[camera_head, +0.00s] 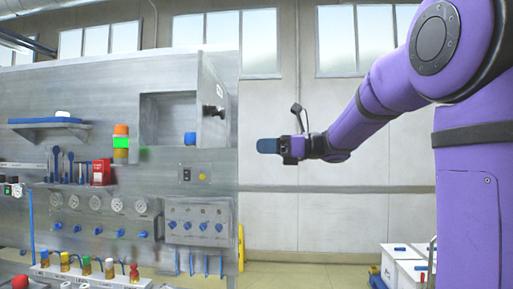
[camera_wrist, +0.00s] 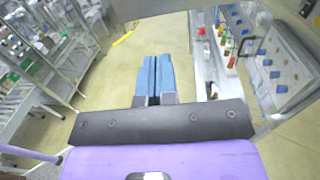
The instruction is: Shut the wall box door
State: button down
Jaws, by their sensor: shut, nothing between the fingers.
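The wall box (camera_head: 166,119) is a grey metal box set in the grey panel, left of centre in the head view. Its door (camera_head: 211,105) stands open, hinged at the box's right side and swung out from the panel, with a dark knob (camera_head: 213,111) on it. A small blue item (camera_head: 190,139) sits inside at the lower right. My gripper (camera_head: 262,146) is right of the door and a little lower, apart from it, with blue fingers pointing left. In the wrist view the fingers (camera_wrist: 152,62) lie together, shut and empty. The door is not clearly identifiable there.
A blue-topped shelf (camera_head: 48,123) projects at left. White bins (camera_head: 402,265) stand at lower right. The space between door and gripper looks clear.

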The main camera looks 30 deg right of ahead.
aim_at(209, 146)
jog(key=x, duration=1.2)
jog(key=shift+a, duration=0.1)
